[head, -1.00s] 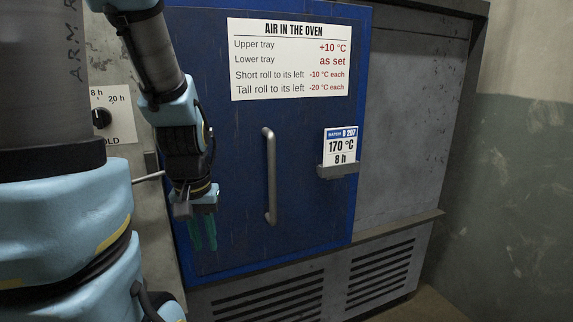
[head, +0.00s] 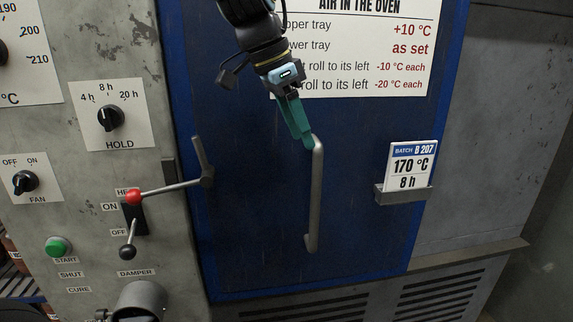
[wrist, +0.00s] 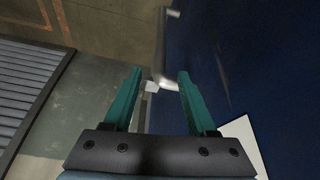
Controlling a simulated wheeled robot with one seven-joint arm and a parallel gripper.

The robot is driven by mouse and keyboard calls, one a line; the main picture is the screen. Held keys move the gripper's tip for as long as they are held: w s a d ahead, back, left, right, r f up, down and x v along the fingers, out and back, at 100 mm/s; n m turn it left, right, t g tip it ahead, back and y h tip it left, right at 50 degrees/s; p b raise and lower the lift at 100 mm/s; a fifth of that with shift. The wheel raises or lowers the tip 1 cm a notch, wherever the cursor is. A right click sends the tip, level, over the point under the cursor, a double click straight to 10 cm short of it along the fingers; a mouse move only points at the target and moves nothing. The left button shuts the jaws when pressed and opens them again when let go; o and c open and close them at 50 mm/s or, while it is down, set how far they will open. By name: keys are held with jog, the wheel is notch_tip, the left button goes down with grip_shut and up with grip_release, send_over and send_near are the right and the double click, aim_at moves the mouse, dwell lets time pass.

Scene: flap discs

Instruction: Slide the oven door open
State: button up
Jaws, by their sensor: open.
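The blue oven door (head: 260,220) is shut in its frame in the head view. Its grey vertical bar handle (head: 315,195) stands near the middle of the door. My gripper (head: 308,143) is at the top end of the handle, with its green fingers pointing down toward it. In the wrist view my gripper (wrist: 154,75) is open, its two fingers apart. The handle (wrist: 165,75) shows ahead between the fingertips, and the door (wrist: 240,50) fills the right side. I cannot tell whether the fingers touch the handle.
A lever with a red knob (head: 133,197) reaches across the door's left edge. The control panel (head: 75,160) with dials stands at left. A card holder (head: 404,193) sticks out right of the handle. A printed sign (head: 360,50) is above.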

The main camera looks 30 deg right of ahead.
aim_at(325, 168)
jog(key=p+x, duration=0.2)
jog(key=x, duration=0.8)
jog(key=shift+f, duration=0.35)
jog(key=shift+d, duration=0.15)
grip_shut()
dwell(0.9)
